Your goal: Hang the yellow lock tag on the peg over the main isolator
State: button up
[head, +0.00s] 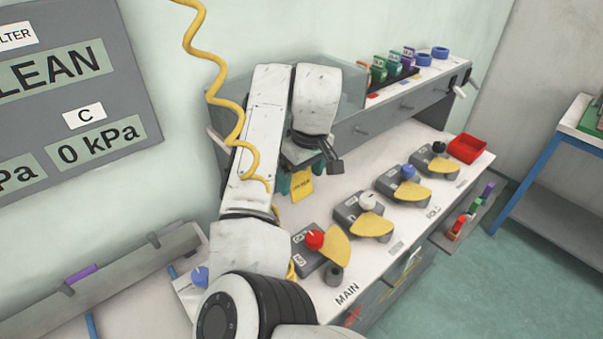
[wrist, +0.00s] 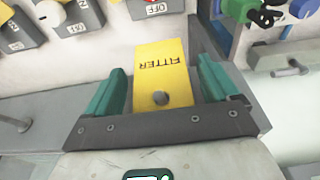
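The yellow lock tag (head: 302,187) hangs at the end of my gripper (head: 300,168), above the white counter. In the wrist view the tag (wrist: 160,72) reads FITTER upside down and its round hole lies at the near end. The main isolator (head: 314,239) has a red knob and a yellow sector plate, beside the MAIN label (head: 347,294). A short dark round post (head: 334,274) stands at its front. I cannot tell whether this is the peg.
Three more isolators (head: 368,202) run back along the counter (head: 402,150). A red tray (head: 467,148) sits at the far end. A shelf with coloured tags and blue rings (head: 425,52) stands behind. My arm hides part of the counter's left side.

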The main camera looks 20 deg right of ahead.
jog(key=shift+o, duration=0.6)
notch_tip(320, 180, up, 11)
jog(key=s, duration=0.2)
jog(key=shift+d+f, duration=0.2)
jog(key=shift+d, duration=0.15)
